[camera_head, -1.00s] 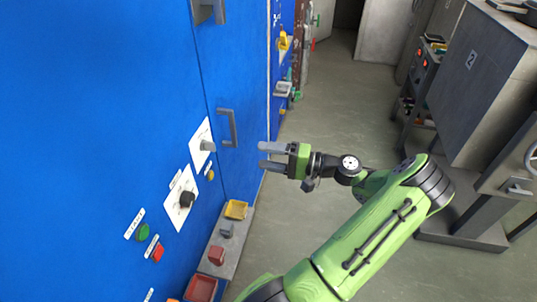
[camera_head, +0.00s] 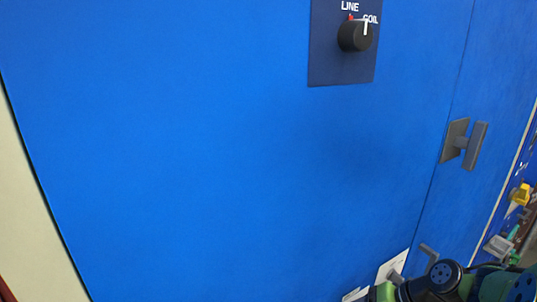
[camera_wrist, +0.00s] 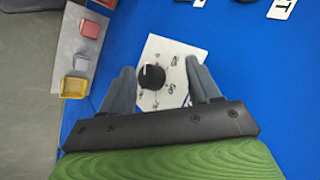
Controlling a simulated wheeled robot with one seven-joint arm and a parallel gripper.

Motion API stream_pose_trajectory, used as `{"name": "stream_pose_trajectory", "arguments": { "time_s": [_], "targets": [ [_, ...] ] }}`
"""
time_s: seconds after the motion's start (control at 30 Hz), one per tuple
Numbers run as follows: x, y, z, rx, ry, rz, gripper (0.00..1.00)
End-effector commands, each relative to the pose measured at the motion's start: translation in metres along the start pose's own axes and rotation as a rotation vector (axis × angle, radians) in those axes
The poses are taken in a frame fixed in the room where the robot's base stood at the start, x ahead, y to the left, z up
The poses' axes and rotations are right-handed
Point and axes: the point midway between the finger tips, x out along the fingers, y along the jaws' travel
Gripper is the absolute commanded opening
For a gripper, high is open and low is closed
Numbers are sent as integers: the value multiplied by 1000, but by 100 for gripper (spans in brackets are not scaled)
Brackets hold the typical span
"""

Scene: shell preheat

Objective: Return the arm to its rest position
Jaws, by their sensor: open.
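My gripper (camera_wrist: 160,66) shows in the wrist view with its two grey fingers apart and nothing held between them. In that view a black rotary knob (camera_wrist: 151,77) on a white plate (camera_wrist: 180,55) appears between the fingers, on the blue cabinet face. The distance from fingertips to knob is hard to tell.
The blue cabinet (camera_head: 200,150) fills most of the head view. It bears a LINE/COIL selector knob (camera_head: 355,36) and a grey door handle (camera_head: 464,144).

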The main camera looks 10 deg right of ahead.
Motion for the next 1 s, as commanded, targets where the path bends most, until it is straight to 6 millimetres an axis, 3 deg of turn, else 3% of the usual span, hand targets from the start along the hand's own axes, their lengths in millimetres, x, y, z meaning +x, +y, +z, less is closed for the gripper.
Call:
{"name": "stream_pose_trajectory", "arguments": {
  "time_s": [0.03,0.17,0.3,0.5,0.63,1.0],
  "targets": [
    [-2,-20,12,-68,-18,90,62],
    [-12,-59,49,-233,-17,301,62],
    [-40,-95,98,-420,67,462,62],
    [-80,-110,156,-597,214,491,62],
    [-89,-106,168,-633,249,473,62],
    [-89,-106,169,-634,252,472,62]
  ]
}}
